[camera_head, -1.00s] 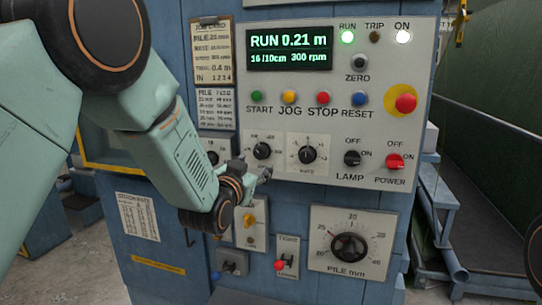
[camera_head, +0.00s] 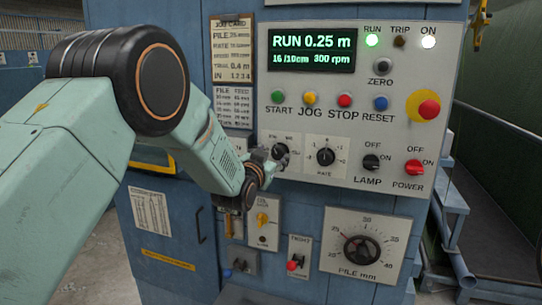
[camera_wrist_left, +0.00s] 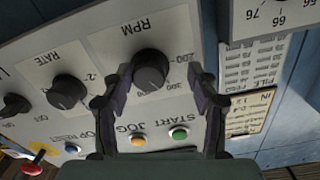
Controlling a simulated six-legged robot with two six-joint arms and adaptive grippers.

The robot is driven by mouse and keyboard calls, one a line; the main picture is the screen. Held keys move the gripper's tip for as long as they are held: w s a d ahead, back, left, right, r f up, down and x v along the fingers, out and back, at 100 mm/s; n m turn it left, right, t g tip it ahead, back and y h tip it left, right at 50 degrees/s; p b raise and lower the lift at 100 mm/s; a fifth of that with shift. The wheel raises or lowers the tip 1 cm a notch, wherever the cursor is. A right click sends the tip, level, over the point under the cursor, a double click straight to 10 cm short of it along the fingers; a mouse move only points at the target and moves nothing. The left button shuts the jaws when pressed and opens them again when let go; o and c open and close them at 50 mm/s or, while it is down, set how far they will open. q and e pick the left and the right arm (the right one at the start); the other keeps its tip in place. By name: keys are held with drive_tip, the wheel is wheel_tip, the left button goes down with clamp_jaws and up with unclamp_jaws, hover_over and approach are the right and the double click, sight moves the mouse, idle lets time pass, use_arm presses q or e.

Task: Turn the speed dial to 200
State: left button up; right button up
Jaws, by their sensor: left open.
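The speed dial, a black knob on a white plate, shows in the head view (camera_head: 281,150), its lower left partly covered by my gripper. In the left wrist view the picture is upside down and the knob (camera_wrist_left: 150,70) sits under the label RPM, with marks including 200 and 300. The display (camera_head: 312,49) reads 300 rpm. My left gripper (camera_head: 267,165) is open at the panel. In the wrist view its fingers (camera_wrist_left: 162,92) stand on either side of the knob; I cannot tell whether they touch it. My right gripper is not in view.
The RATE knob (camera_head: 326,156) is close to the right of the speed dial. START (camera_head: 277,97), JOG and STOP buttons are above. A red emergency button (camera_head: 428,109) is at the right.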

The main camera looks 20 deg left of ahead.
use_arm(q)
drive_tip(key=shift+w+d+r, duration=0.1)
drive_tip(key=shift+w+d, duration=0.05)
drive_tip(key=shift+d, duration=0.85)
drive_tip(key=shift+c, duration=0.4)
drive_tip(key=shift+d, duration=0.2)
drive_tip(key=shift+c, duration=0.7)
drive_tip(key=shift+a, duration=0.85)
drive_tip(key=c, duration=0.4)
drive_tip(key=shift+d+r, duration=0.1)
drive_tip(key=shift+d, duration=0.35)
drive_tip(key=c, duration=0.5)
drive_tip(key=shift+a, duration=0.25)
drive_tip(key=shift+d, duration=0.1)
drive_tip(key=shift+r, duration=0.1)
